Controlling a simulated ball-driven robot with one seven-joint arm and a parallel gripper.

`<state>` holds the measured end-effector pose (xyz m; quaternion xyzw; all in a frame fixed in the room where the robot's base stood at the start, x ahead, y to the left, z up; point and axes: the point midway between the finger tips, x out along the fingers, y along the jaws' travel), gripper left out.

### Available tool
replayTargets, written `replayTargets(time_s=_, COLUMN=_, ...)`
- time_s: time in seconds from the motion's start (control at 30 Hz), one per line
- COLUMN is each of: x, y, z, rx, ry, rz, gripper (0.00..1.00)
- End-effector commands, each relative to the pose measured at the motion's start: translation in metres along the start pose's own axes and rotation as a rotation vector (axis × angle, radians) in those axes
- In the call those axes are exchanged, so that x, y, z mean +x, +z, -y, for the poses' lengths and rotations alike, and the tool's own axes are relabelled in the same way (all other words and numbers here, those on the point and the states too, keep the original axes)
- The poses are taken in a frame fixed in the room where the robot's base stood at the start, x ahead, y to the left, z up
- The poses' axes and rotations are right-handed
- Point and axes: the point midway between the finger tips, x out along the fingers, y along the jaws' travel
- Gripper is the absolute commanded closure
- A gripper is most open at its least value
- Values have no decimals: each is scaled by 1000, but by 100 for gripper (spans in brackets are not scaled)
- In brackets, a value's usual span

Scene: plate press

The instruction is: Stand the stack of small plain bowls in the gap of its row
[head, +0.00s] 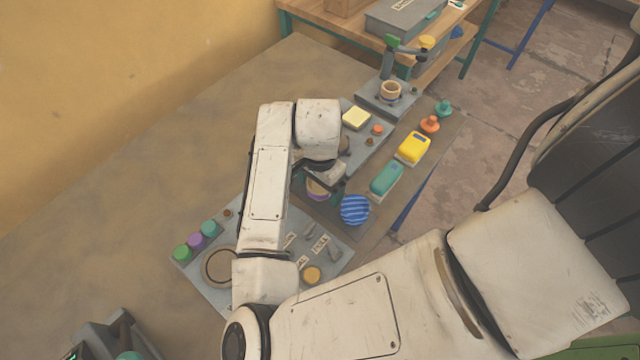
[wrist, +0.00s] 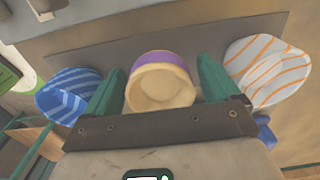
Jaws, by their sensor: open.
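The stack of small plain bowls (wrist: 160,85) is cream with a purple band, between my gripper's two green fingers in the wrist view. Part of it shows below my gripper (head: 320,184) in the head view (head: 317,191). My gripper (wrist: 160,78) is open around the stack, with a finger at each side; I cannot tell if either touches. Blue striped bowls (wrist: 70,95) are on the left and white bowls with orange stripes (wrist: 266,70) on the right. The blue ones also show in the head view (head: 355,210). My arm hides much of the row there.
A grey strip (wrist: 215,40) runs behind the bowls. A teal block (head: 386,180) and a yellow block (head: 412,148) lie right of the row. A press with a cup (head: 390,91) stands behind. A grey panel with knobs (head: 195,262) lies in front; the left tabletop is clear.

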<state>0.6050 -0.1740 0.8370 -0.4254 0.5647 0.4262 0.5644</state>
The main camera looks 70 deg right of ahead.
Motion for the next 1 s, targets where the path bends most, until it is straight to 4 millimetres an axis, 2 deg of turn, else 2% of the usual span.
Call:
replayTargets(time_s=0.17, x=-13, y=0, z=1, rx=1, ry=-3, rz=-1, gripper=11)
replayTargets(time_s=0.5, x=-81, y=-1, z=0, rx=3, ry=-4, rz=-1, gripper=11)
replayTargets(time_s=0.7, x=-111, y=0, z=0, rx=1, ry=-3, rz=-1, gripper=11)
replayTargets(time_s=1.0, x=-123, y=0, z=0, rx=2, ry=-2, rz=0, gripper=11)
